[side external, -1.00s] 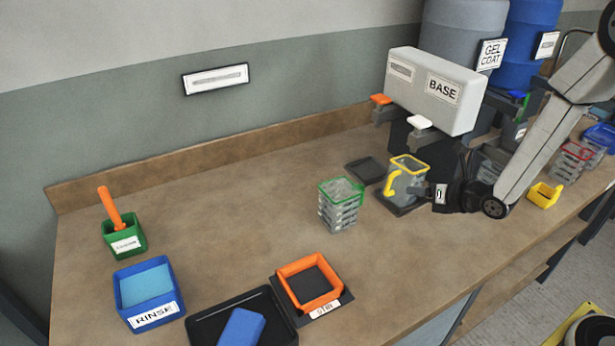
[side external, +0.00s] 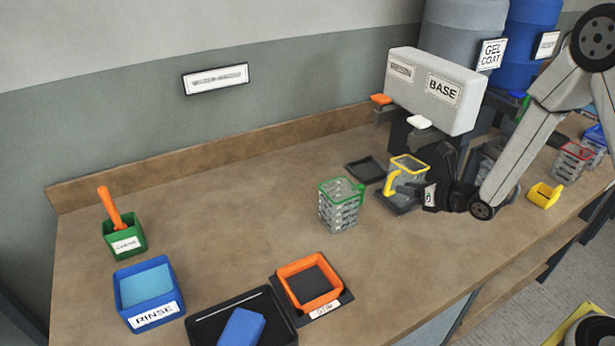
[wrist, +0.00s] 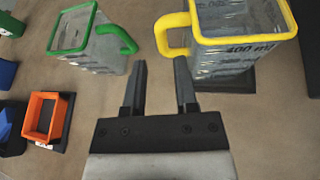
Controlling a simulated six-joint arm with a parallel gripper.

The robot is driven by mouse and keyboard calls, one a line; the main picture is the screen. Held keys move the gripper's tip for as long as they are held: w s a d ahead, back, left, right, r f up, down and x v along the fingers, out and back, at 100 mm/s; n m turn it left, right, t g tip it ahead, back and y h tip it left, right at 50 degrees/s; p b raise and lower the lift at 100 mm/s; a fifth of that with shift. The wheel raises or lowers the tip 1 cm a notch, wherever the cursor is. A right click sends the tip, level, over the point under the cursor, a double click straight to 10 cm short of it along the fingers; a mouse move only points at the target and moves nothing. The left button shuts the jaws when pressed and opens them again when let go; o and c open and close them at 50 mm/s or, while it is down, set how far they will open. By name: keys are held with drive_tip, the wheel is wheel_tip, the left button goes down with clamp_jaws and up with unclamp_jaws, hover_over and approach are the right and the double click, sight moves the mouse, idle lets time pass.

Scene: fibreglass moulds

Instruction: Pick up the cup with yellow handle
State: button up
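The cup with yellow handle (side external: 408,178) is clear with a yellow rim and stands upright on a dark square pad below the dispenser. In the wrist view the same cup (wrist: 236,55) is at the upper right, its yellow handle (wrist: 171,35) pointing left. My gripper (wrist: 160,72) is open and empty, its fingers apart. The handle lies just beyond and slightly right of the fingertips. In the side external view my gripper (side external: 428,192) is low, beside the cup's front right. Its fingertips are hard to make out there.
Green-rimmed stacked cups (side external: 341,205) stand left of the yellow cup, their green handle (wrist: 118,38) near my left finger. The BASE dispenser (side external: 432,92) overhangs behind. An orange square tray (side external: 309,283), blue RINSE bin (side external: 147,293) and yellow holder (side external: 545,195) stand around. The table's middle is clear.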

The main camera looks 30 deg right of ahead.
sight(391, 184)
drive_tip(key=shift+x, duration=2.6)
drive_tip(key=shift+d, duration=0.1)
clamp_jaws()
